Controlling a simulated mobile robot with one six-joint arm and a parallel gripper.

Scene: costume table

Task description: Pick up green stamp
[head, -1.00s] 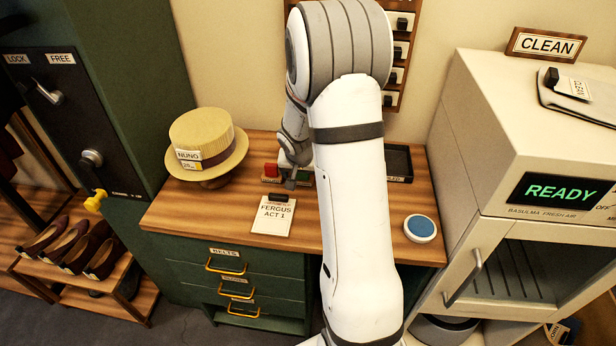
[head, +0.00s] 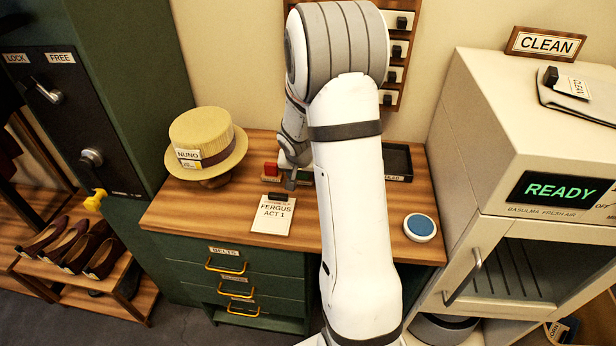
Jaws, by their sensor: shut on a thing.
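My gripper (head: 291,181) is at the stamp rack (head: 270,179) at the back of the wooden table, just right of the red stamp (head: 271,169). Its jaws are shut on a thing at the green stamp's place. The fingers and my arm hide nearly all of that thing. I cannot tell whether it is clear of the rack.
A tag reading FERGUS ACT 1 (head: 273,214) lies in front of the gripper. A straw hat (head: 204,143) stands left, a black tray (head: 398,161) behind right, and a round blue pad (head: 420,228) front right. The cream cabinet (head: 470,130) borders the table's right.

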